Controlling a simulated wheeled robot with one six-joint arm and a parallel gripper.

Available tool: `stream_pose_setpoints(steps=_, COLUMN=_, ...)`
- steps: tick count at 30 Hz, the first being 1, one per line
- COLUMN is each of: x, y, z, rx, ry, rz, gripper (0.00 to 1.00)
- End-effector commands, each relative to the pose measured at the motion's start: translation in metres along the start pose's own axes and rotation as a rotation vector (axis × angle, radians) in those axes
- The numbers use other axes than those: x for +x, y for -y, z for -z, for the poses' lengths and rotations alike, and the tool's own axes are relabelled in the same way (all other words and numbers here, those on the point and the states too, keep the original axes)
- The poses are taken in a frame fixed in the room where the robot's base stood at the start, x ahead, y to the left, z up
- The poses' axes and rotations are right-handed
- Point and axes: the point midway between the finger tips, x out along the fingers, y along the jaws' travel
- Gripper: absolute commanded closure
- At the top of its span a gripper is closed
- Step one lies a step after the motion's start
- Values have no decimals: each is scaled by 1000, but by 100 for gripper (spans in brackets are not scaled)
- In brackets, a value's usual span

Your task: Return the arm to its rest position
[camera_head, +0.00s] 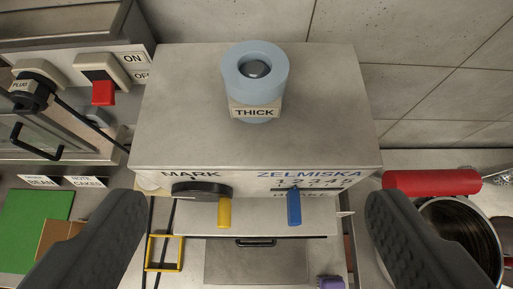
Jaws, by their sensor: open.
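My gripper (255,240) shows at the bottom of the view as two dark grey fingers, one at the lower left and one at the lower right. They are wide apart with nothing held between them. Below and beyond them is a grey machine (200,110) with "MARK" and "ZELMISKA" on its front edge. A light blue round piece (235,85) labelled "THICK" stands on its top. The front has a yellow lever (225,212) and a blue slider (294,207) near a scale of numbers. The fingers do not visibly touch the machine.
At the left are a red switch (103,92) marked "ON", a black plug (32,92) with a cable, and a green board (30,225). At the right are a red cylinder (430,183) and a metal pot (462,225). A tiled wall (420,60) stands behind.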

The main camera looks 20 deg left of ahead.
Motion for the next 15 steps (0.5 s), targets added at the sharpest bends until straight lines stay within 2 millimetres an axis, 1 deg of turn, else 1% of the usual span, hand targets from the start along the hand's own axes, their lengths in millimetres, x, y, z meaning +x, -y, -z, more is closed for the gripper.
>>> stream_pose_setpoints(steps=2, x=-3, y=-5, z=-7, rx=5, ry=-16, rz=-6, gripper=19)
stream_pose_setpoints(steps=5, x=-6, y=-15, z=-23, rx=14, ry=-50, rz=-18, gripper=19)
stream_pose_setpoints(steps=11, x=-11, y=-39, z=-71, rx=37, ry=-149, rz=-53, gripper=19)
stream_pose_setpoints(steps=15, x=-13, y=-54, z=-110, rx=51, ry=-219, rz=-79, gripper=19)
